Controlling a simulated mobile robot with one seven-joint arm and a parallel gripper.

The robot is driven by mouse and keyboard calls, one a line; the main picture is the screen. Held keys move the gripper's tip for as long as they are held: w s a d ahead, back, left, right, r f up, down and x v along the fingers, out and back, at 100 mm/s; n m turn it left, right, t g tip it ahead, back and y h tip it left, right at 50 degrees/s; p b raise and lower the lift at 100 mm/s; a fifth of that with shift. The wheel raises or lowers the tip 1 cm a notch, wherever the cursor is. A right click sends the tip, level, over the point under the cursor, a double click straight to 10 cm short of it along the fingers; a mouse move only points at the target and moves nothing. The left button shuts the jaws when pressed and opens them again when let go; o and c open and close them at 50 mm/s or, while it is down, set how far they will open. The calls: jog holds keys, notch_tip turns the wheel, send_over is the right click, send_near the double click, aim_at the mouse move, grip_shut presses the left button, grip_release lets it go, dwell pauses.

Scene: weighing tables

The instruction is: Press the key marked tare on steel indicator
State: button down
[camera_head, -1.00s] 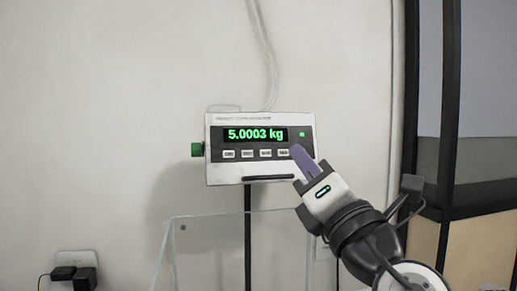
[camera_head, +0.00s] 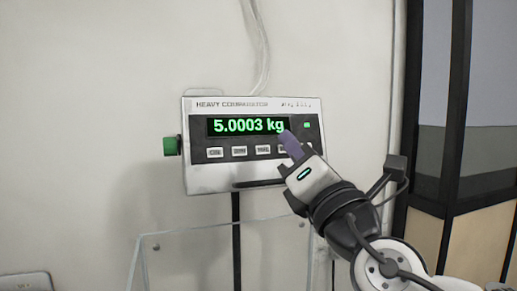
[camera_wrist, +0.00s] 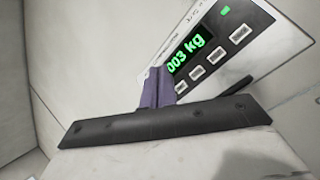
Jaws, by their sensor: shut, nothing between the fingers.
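The steel indicator (camera_head: 206,180) hangs in front of the wall, labelled HEAVY COMPARATOR, its green display (camera_head: 248,126) reading 5.0003 kg. Below the display is a row of several pale keys (camera_head: 239,151); their labels are too small to read surely, so I cannot tell which is tare. My gripper (camera_head: 289,141) is shut and empty, its purple fingers overlapping the rightmost key and the display's right end in the head view. In the wrist view the fingers (camera_wrist: 155,88) show beside the display, with the keys (camera_wrist: 197,73) to their right. Contact cannot be told.
A green knob (camera_head: 170,145) sticks out of the indicator's left side. A clear-walled box (camera_head: 200,232) stands below it, with a dark post (camera_head: 236,215) behind. A dark-framed partition (camera_head: 449,110) is at the right.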

aim_at(263, 150)
jog(key=shift+s, duration=0.1)
jog(key=shift+w+a+f+b, duration=0.4)
jog(key=shift+w+a, duration=0.15)
jog(key=shift+w, duration=0.75)
jog(key=shift+w+a+f+b, duration=0.4)
jog(key=shift+w+a, duration=0.1)
jog(key=shift+w, duration=0.85)
jog(key=shift+w+a+f+b, duration=0.4)
jog(key=shift+w+a, duration=0.15)
jog(key=shift+w, duration=0.75)
jog(key=shift+w+a+f, duration=0.15)
jog(key=shift+w, duration=0.25)
jog(key=shift+w+a+f+b, duration=0.1)
jog(key=shift+w+b, duration=0.2)
jog(key=shift+b, duration=0.1)
jog(key=shift+s, duration=0.15)
jog(key=shift+s+d+r, duration=0.25)
jog(key=shift+s, duration=0.3)
